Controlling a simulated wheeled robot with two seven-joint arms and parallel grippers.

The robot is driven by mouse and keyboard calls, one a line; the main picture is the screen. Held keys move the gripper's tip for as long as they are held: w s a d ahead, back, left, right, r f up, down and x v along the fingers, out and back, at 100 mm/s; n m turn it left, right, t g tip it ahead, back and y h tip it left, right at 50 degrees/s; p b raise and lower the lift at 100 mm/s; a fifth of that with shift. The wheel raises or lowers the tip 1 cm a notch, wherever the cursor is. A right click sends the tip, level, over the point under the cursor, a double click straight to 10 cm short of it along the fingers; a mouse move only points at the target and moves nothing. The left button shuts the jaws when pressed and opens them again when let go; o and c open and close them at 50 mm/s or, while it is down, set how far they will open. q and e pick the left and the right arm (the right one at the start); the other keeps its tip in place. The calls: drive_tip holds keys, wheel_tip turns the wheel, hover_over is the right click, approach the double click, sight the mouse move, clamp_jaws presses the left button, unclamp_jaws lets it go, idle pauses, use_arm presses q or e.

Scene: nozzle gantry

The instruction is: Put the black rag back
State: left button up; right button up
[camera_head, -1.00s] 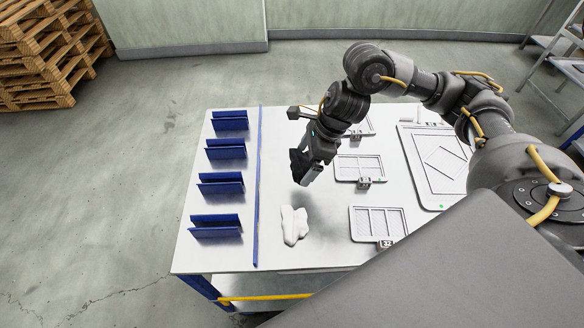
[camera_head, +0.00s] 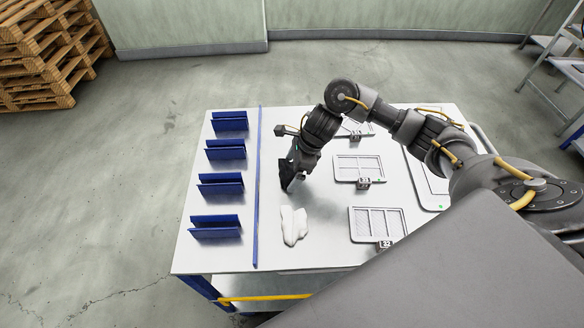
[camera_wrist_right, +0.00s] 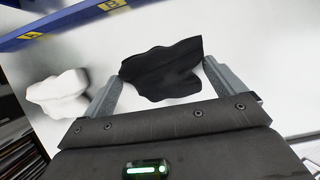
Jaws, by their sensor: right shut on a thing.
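The black rag (camera_wrist_right: 163,72) is between the two fingers of my right gripper (camera_wrist_right: 162,90) in the right wrist view. In the head view the rag (camera_head: 287,176) is a dark shape at the tip of my right gripper (camera_head: 293,170), over the white table, right of the blue divider strip. I cannot tell whether the rag touches the tabletop. A white rag (camera_head: 293,225) lies on the table nearer the front, and it also shows left of the gripper in the right wrist view (camera_wrist_right: 60,95). My left gripper is not in view.
Blue holders (camera_head: 215,226) stand in a column left of the blue strip (camera_head: 257,200). Framed trays (camera_head: 378,222) with number tags lie to the right on the table (camera_head: 300,262). A stack of pallets (camera_head: 45,50) stands on the floor at far left.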

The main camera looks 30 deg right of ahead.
drive_tip(key=shift+f+b, duration=0.2)
drive_tip(key=shift+b, duration=0.1)
drive_tip(key=o, duration=0.5)
drive_tip(key=shift+r, duration=0.1)
drive_tip(key=shift+r+p, duration=0.2)
drive_tip(key=shift+p, duration=0.1)
drive_tip(key=shift+d+r, duration=0.1)
drive_tip(key=shift+r, duration=0.2)
drive_tip(key=v, duration=1.1)
drive_tip(key=shift+r, duration=0.15)
